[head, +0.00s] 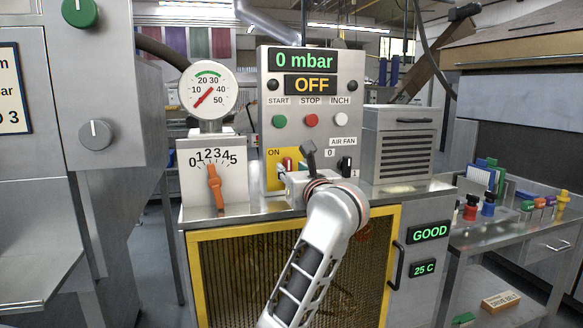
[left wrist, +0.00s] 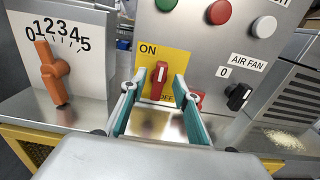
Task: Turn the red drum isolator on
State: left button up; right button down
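The red drum isolator handle (left wrist: 159,80) sits on a yellow plate (left wrist: 178,62) marked ON at the top left and OFF at the bottom right. It stands nearly upright with a white mark near its upper end. In the head view the handle (head: 287,163) is partly hidden by my left arm. My left gripper (left wrist: 158,84) is open, its teal-padded fingers either side of the handle with visible gaps. In the head view this gripper (head: 288,177) is at the panel's lower left. I cannot tell whether it touches the plate. My right gripper is not in view.
An orange lever (head: 215,187) on a 0-5 scale stands to the left. The black AIR FAN knob (left wrist: 238,96) is to the right, below the green, red and white buttons. The panel display (head: 310,84) reads OFF, and the one above (head: 303,60) reads 0 mbar.

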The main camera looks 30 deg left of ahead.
aim_at(289, 166)
pick_arm(q)
jog(key=shift+x, duration=1.15)
jog(key=shift+w+a, duration=0.35)
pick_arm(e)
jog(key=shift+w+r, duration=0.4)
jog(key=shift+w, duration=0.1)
pick_arm(q)
jog(key=shift+c, duration=0.5)
grip_shut()
